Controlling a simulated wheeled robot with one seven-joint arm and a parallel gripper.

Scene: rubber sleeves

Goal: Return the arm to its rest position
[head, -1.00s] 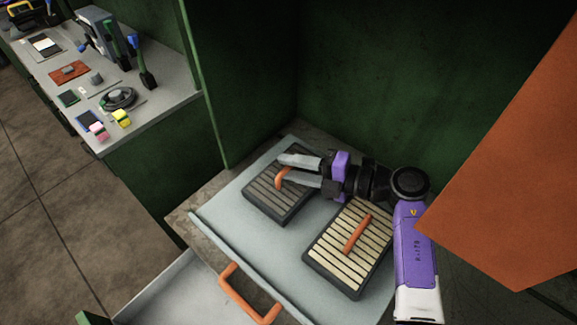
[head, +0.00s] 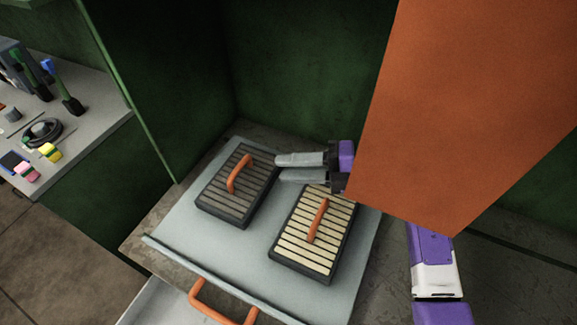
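My gripper (head: 279,168) is in the head view, just right of the dark-slatted block's orange handle (head: 240,172). Its two grey fingers point left, apart, with nothing between them. The dark-slatted block (head: 222,202) lies at the left of a pale sliding tray (head: 185,226). A second block with cream slats (head: 290,246) and an orange handle (head: 317,220) lies to the right and nearer. A large orange panel (head: 455,110) hides most of my arm; a purple and white arm link shows below it.
Dark green cabinet walls (head: 300,65) stand behind and left of the tray. The tray's front has an orange pull handle (head: 215,303). A grey bench (head: 85,115) with tools and small coloured blocks stands at the far left.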

